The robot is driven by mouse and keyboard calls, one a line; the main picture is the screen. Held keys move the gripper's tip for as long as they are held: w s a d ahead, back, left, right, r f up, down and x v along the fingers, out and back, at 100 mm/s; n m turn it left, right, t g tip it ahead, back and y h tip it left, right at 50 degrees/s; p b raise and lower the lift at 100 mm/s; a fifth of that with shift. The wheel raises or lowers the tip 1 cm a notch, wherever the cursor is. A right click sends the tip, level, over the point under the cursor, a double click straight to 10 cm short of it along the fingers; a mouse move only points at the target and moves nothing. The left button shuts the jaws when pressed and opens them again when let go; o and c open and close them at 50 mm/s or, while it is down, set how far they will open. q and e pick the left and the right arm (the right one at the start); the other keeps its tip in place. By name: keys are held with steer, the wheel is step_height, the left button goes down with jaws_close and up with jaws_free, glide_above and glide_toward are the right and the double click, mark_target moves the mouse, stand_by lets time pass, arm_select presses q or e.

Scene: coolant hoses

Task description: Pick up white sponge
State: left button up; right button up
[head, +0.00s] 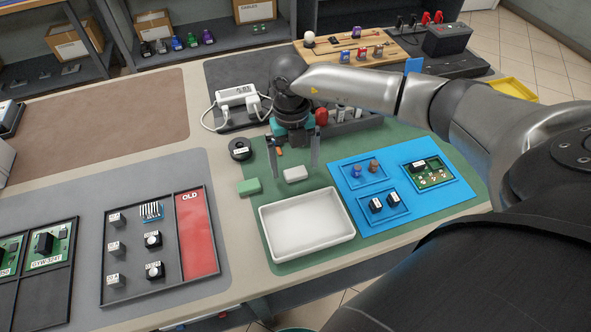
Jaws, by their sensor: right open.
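The white sponge (295,175) is a small pale block lying on the green mat (330,170), just behind the white tray. My right gripper (294,163) points down above and slightly behind it. Its two fingers are spread apart, one toward each side of the sponge. Nothing shows between the fingertips; the sponge appears to rest on the mat. I cannot tell the exact height of the fingertips. My left gripper is out of view.
A green sponge (249,187) lies left of the white one. An empty white tray (306,228) is in front. A black spool (240,150) stands at the back left. A blue mat (440,200) with parts lies to the right, and a tool rack (352,118) behind.

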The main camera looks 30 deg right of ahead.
mark_target(295, 171)
steer(key=shift+s+f, duration=0.1)
steer(key=shift+f, duration=0.7)
steer(key=c, duration=1.4)
steer(key=shift+r, duration=0.2)
step_height(295, 171, up, 20)
steer(key=p, duration=0.3)
steer(key=shift+f, duration=0.15)
